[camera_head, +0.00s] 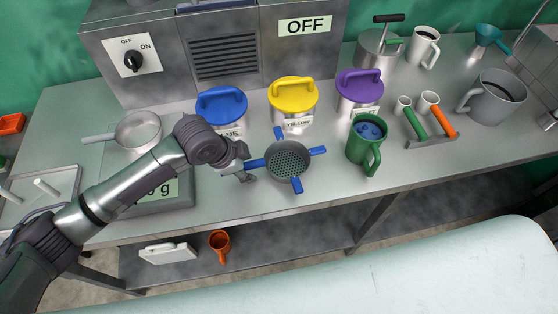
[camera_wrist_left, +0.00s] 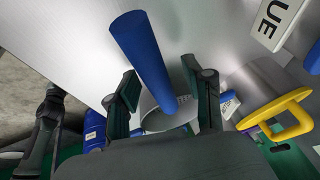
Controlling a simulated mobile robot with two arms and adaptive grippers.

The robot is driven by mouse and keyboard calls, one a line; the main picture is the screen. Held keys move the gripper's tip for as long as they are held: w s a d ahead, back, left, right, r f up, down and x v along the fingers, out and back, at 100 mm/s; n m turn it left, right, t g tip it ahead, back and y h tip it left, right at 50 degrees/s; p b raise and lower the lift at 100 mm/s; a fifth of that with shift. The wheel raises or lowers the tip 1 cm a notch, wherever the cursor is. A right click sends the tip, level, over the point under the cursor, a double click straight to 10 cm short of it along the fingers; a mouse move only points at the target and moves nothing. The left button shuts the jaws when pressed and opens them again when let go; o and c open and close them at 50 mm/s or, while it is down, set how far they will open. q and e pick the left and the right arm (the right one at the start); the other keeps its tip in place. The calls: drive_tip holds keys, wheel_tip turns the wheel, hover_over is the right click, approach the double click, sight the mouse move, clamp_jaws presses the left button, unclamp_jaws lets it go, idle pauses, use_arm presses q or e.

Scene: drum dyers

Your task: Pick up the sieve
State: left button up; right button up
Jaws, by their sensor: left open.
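The sieve (camera_head: 288,162) is a grey perforated bowl with several blue handles, standing near the front edge of the metal table in the head view. My left gripper (camera_head: 249,166) is at its left handle, with the fingers apart. In the left wrist view the blue handle (camera_wrist_left: 140,45) runs between the two open fingers (camera_wrist_left: 160,78), and part of the sieve's grey body (camera_wrist_left: 165,118) shows behind. I cannot tell whether either finger touches the handle. My right gripper does not show in the head view.
Blue (camera_head: 221,104), yellow (camera_head: 293,102) and purple (camera_head: 359,92) lidded pots stand behind the sieve. A green mug (camera_head: 364,150) is close on its right. The table's front edge is close.

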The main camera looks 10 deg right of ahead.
use_arm(q)
drive_tip(key=shift+f, duration=0.25)
idle(0.5)
drive_tip(key=shift+c, duration=0.2)
clamp_jaws()
